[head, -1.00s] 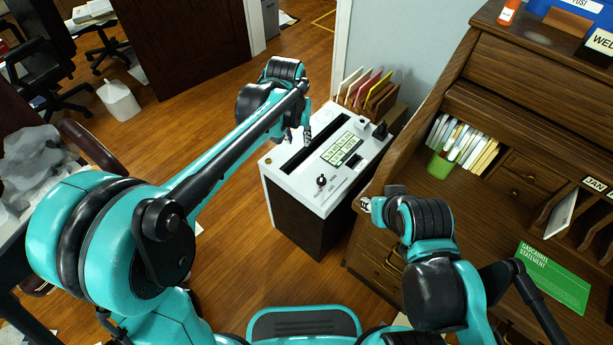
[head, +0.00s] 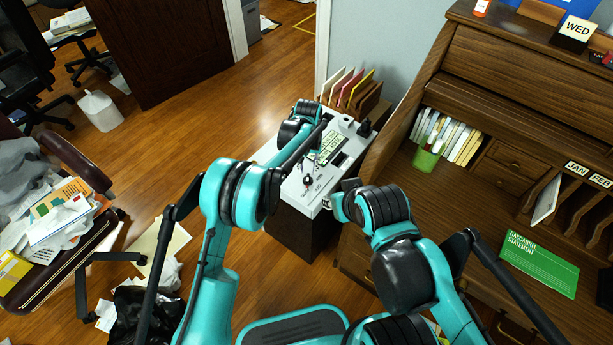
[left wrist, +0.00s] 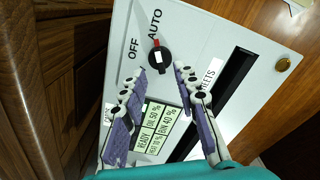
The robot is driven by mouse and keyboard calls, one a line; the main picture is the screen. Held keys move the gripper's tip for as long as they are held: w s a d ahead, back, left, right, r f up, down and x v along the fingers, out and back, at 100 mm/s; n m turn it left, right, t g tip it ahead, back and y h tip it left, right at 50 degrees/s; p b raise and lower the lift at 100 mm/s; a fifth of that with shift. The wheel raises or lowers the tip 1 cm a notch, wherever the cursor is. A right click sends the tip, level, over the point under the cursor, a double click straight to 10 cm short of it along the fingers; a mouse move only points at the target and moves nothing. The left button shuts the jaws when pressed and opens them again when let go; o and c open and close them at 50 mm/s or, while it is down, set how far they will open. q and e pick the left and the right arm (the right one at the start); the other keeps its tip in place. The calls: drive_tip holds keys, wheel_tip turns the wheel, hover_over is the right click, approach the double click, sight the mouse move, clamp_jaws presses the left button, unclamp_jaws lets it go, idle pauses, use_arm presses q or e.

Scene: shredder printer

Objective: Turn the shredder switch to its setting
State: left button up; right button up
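The white-topped shredder (head: 283,196) stands beside the desk. Its black round switch (left wrist: 160,58) has a red and white mark, which appears to point up toward the AUTO label (left wrist: 155,24); the OFF label (left wrist: 133,48) is to its left. The switch (head: 307,181) also shows in the head view. My left gripper (left wrist: 160,74) is open and empty above the panel, its fingertips just below the switch in the wrist view, one to each side. Contact cannot be told. My right gripper (head: 331,203) is by the shredder's front right corner; its fingers are mostly hidden.
The shredder's display (left wrist: 154,128) shows READY and is partly behind the left fingers. The dark paper slot (left wrist: 232,85) lies to the right. The wooden desk (head: 470,195) stands close on the right. A chair piled with papers (head: 50,225) is at the left.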

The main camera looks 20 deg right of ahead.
sight(308, 177)
use_arm(q)
wheel_tip(308, 177, down, 5)
drive_tip(key=shift+r+b, duration=0.15)
drive_tip(key=shift+b, duration=0.65)
clamp_jaws()
drive_tip(key=shift+n, duration=0.3)
drive_tip(key=n+p, duration=0.1)
drive_tip(key=n, duration=0.4)
drive_tip(key=shift+r+n, duration=0.1)
drive_tip(key=shift+n, duration=0.2)
drive_tip(key=n, duration=0.5)
drive_tip(key=shift+n, duration=0.4)
unclamp_jaws()
